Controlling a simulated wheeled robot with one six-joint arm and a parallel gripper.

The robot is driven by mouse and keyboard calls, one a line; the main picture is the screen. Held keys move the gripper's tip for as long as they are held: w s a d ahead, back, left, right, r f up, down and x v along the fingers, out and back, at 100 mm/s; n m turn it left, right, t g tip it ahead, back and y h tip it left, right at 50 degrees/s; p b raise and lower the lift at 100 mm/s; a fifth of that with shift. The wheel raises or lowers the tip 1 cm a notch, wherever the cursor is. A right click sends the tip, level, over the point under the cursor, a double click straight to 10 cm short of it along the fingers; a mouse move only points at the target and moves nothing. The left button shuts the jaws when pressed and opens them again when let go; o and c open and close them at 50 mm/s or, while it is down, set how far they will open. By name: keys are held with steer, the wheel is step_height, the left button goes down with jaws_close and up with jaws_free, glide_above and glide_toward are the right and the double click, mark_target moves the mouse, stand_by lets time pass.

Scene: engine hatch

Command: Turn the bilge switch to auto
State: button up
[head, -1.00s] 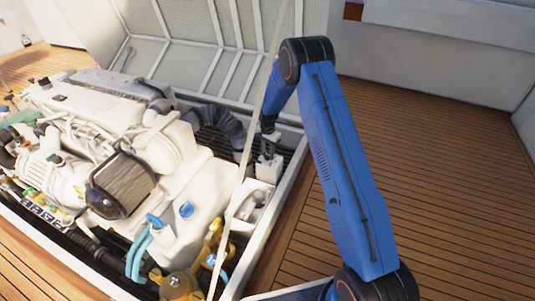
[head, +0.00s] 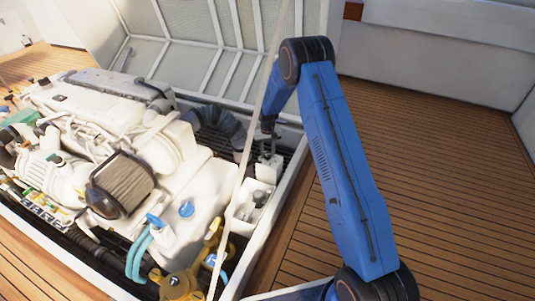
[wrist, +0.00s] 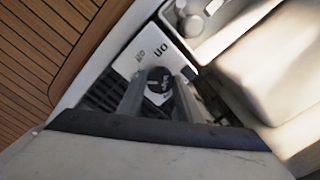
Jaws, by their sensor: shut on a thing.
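The bilge switch is a round black knob (wrist: 159,82) with a light pointer mark, on a white panel (wrist: 152,50) with dark lettering. One label reads "ON"; another beside it is too blurred to read surely. The grey fingers of my gripper (wrist: 158,92) stand on either side of the knob and are shut on it. The fingers hide part of the panel. In the head view, my gripper (head: 268,147) reaches down into the hatch at the small white switch box (head: 266,173); the knob is too small to make out there.
A white engine (head: 120,130) with hoses fills the hatch left of my gripper. A thin pale strut (head: 262,95) rises close by. Wooden deck (head: 440,150) lies clear to the right.

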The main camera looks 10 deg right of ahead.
mark_target(267, 154)
steer(key=shift+n, duration=0.7)
steer(key=o, duration=1)
steer(key=shift+o, duration=0.2)
step_height(267, 154, up, 17)
steer(key=shift+r, duration=0.2)
